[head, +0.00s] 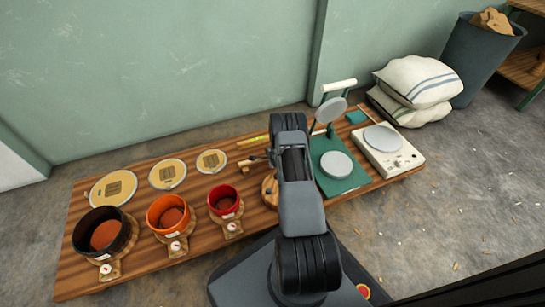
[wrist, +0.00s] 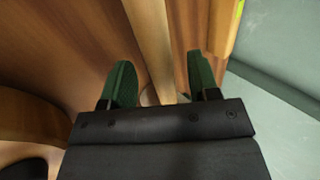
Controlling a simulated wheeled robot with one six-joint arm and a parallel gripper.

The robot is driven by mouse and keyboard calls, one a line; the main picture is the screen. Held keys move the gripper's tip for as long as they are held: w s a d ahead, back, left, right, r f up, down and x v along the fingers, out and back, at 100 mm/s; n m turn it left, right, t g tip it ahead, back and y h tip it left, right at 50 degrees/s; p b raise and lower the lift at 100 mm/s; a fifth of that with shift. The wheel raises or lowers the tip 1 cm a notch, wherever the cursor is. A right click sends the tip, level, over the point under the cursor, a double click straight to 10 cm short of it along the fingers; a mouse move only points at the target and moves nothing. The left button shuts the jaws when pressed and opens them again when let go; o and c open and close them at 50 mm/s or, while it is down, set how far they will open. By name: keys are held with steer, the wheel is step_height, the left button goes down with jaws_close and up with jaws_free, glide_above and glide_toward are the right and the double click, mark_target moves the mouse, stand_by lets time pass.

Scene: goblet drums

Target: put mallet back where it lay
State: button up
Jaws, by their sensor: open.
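The mallet looks to be the pale wooden piece (head: 245,166) on the bench, just left of my arm in the head view; part of it is hidden by my arm. In the wrist view a pale wooden bar (wrist: 150,40), likely the mallet's handle, runs between the two green fingers of my gripper (wrist: 158,84). The fingers stand apart, one on each side of the bar. I cannot tell whether either finger touches it. In the head view my gripper is mostly hidden behind my own arm.
The wooden bench (head: 185,240) carries a black drum (head: 103,233), an orange drum (head: 168,215) and a red drum (head: 224,200) at left, with round yellow discs behind. A green stand (head: 340,180) and a white scale-like device (head: 395,155) stand at right. A rounded wooden object (wrist: 30,120) is close beside my gripper.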

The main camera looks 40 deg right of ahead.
steer(key=p+v, duration=0.6)
steer(key=v, duration=0.7)
steer(key=a+r+n+g+p, duration=0.1)
steer(key=a+r+n+p, duration=0.4)
steer(key=r, duration=1)
steer(key=a+r+n+p, duration=0.25)
steer(key=r+p, duration=0.55)
steer(key=r, duration=0.6)
steer(key=a+r+n+g+p, duration=0.1)
steer(key=a+r+n+p, duration=0.4)
steer(key=r, duration=1)
steer(key=s+a+r+n+p, duration=0.3)
steer(key=s+r+p, duration=0.3)
steer(key=r, duration=0.3)
steer(key=s+a+r+n+g+y+p, duration=0.1)
steer(key=s+a+r+n+p, duration=0.2)
steer(key=r, duration=0.7)
steer(key=s+a+r+n+g+y+p, duration=0.1)
steer(key=s+a+r+n+p, duration=0.2)
steer(key=s+a+r+p, duration=0.4)
step_height(320, 180, up, 3)
steer(key=s+p, duration=0.1)
steer(key=s, duration=0.1)
steer(key=shift+s+p, duration=0.3)
steer(key=shift+s, duration=0.05)
